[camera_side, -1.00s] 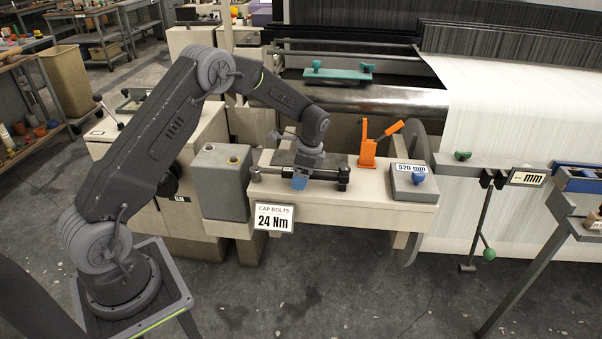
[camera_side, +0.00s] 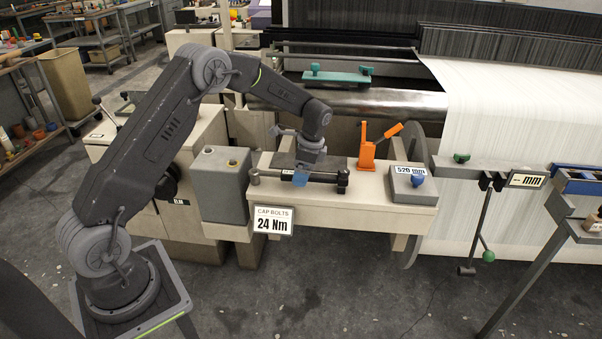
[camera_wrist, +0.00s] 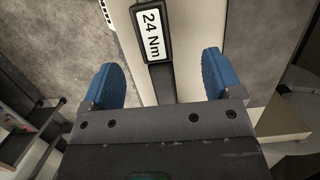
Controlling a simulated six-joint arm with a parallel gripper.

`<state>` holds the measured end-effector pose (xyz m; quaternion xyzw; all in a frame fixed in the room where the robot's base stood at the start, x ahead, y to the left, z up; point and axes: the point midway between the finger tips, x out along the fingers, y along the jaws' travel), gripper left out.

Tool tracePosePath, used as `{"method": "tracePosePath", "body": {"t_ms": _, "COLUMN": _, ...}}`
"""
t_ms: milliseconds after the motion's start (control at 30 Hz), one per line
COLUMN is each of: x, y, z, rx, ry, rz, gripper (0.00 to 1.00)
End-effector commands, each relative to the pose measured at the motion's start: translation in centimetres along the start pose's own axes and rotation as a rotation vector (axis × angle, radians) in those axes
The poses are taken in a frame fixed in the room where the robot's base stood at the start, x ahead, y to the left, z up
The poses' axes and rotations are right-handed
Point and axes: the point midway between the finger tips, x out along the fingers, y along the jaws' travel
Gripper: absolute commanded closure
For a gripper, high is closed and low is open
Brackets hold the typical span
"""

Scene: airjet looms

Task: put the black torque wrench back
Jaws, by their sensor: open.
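The black torque wrench (camera_side: 325,178) lies left to right along the front of the beige machine beam, with thicker dark ends. In the wrist view a dark bar (camera_wrist: 163,85) with a framed "24 Nm" label (camera_wrist: 152,30), which looks like the wrench, runs between my fingers. My gripper (camera_side: 301,176) points down over the middle of the wrench. In the wrist view my gripper (camera_wrist: 165,82) is open, one blue finger each side of the bar with gaps. The exact height of the fingertips over the beam cannot be told.
A "CAP BOLTS 24 Nm" card (camera_side: 273,219) hangs on the beam's front edge. A grey box (camera_side: 221,183) stands left of the wrench. An orange lever clamp (camera_side: 369,152) and a grey "520 mm" block (camera_side: 412,184) stand to the right. The floor in front is clear.

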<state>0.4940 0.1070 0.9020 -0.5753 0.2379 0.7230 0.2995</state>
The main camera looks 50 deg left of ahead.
Motion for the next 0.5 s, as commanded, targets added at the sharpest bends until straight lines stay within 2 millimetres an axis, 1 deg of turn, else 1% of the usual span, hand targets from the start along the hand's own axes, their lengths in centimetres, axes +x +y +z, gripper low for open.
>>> {"method": "tracePosePath", "body": {"t_ms": 500, "x": -2.5, "y": 0.0, "z": 0.0, "rx": 0.0, "ry": 0.001, "rz": -0.001, "gripper": 0.15}}
